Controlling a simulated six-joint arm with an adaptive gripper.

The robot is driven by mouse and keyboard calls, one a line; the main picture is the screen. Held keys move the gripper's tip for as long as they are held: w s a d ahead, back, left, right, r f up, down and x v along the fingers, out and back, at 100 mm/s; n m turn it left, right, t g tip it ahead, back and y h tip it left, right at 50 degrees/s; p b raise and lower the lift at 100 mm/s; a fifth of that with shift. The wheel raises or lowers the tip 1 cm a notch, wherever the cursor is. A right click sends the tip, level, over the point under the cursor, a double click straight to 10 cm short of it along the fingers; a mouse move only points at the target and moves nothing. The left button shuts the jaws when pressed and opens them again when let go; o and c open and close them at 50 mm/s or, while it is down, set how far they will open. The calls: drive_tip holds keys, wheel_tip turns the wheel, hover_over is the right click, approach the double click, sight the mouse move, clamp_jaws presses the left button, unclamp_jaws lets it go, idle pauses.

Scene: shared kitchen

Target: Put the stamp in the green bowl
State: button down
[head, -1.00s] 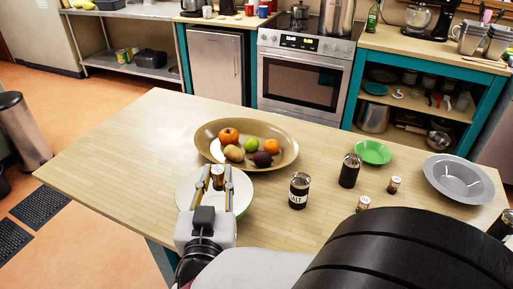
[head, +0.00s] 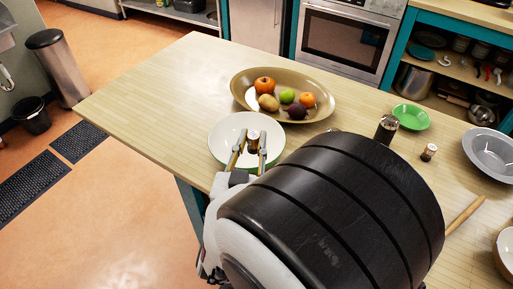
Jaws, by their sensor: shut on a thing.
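My gripper (head: 250,148) is shut on a small, upright brown cylinder with a pale top (head: 253,136), which I take for the stamp. They are in front of a wide dish (head: 225,135), white inside and green on its outer side. I cannot tell whether the stamp touches the dish. A smaller, all-green bowl (head: 411,117) stands empty at the right, well apart from my gripper. My arm hides part of the table between them.
A tan oval platter (head: 241,93) with several fruits lies just behind the white-and-green dish. A dark jar (head: 386,129), a small brown jar (head: 429,152), a grey bowl (head: 492,150) and a wooden rod (head: 465,215) are at the right. The table's left side is clear.

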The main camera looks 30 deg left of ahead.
sight(253, 153)
idle(0.3)
drive_tip(key=shift+f, duration=2.05)
drive_tip(key=shift+f, duration=0.15)
drive_tip(key=c, duration=1.8)
unclamp_jaws()
drive_tip(key=shift+r, duration=0.2)
drive_tip(key=shift+v, duration=6)
drive_tip(key=shift+f, duration=0.1)
